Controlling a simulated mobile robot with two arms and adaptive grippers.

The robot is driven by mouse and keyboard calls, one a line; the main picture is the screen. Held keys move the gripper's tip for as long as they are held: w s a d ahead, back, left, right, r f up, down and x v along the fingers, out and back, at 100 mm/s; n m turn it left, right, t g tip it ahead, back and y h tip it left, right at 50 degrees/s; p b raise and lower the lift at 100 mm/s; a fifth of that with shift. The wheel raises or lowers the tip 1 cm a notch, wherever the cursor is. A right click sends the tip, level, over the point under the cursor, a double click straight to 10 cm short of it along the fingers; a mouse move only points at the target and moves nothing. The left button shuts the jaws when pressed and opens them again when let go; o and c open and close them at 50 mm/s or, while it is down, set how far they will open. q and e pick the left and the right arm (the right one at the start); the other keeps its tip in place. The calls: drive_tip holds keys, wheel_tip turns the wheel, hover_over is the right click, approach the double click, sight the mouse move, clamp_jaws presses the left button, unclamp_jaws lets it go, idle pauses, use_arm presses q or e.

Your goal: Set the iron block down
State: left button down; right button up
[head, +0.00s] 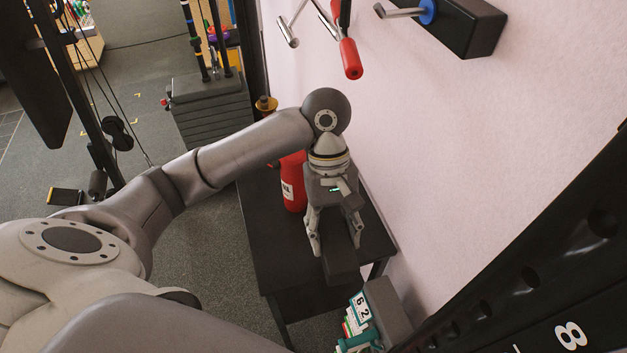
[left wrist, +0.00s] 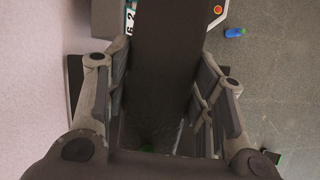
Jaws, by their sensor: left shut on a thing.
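The iron block (head: 341,262) is a dark, long block, hard to tell apart from the black bench below it. My left gripper (head: 336,245) points down over the bench with its fingers on both sides of the block, shut on it. In the left wrist view the block (left wrist: 165,60) runs up the middle between the two fingers (left wrist: 165,125). Whether its underside touches the bench is hidden. The black bench (head: 270,235) stands against the pale wall. My right gripper is not in view.
A red bottle (head: 292,183) stands on the bench close beside my left gripper. Rods and a red handle (head: 350,58) stick out from the wall above. A stack of dark plates (head: 212,110) stands behind the bench. Numbered items (head: 361,308) sit past its near end.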

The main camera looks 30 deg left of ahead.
use_arm(q)
drive_tip(key=shift+d+r+n, duration=0.1)
drive_tip(key=shift+r+n, duration=0.4)
drive_tip(key=shift+w, duration=0.1)
drive_tip(key=w+a+f, duration=0.1)
drive_tip(key=w+f, duration=0.1)
drive_tip(key=w, duration=0.1)
drive_tip(key=w+a+f, duration=0.1)
drive_tip(key=w+f, duration=0.2)
drive_tip(key=w, duration=0.1)
drive_tip(key=w+a+f+p, duration=0.1)
drive_tip(key=w+a+f, duration=0.1)
drive_tip(key=w+f, duration=0.1)
drive_tip(key=shift+w+f, duration=0.2)
drive_tip(key=shift+w, duration=0.45)
drive_tip(key=shift+w+a+f, duration=0.1)
drive_tip(key=shift+w+f, duration=0.3)
drive_tip(key=shift+f, duration=0.1)
drive_tip(key=shift+w+a+f, duration=0.1)
drive_tip(key=shift+w+f, duration=0.05)
drive_tip(key=shift+f, duration=0.2)
drive_tip(key=shift+f+p, duration=0.4)
drive_tip(key=shift+f, duration=0.95)
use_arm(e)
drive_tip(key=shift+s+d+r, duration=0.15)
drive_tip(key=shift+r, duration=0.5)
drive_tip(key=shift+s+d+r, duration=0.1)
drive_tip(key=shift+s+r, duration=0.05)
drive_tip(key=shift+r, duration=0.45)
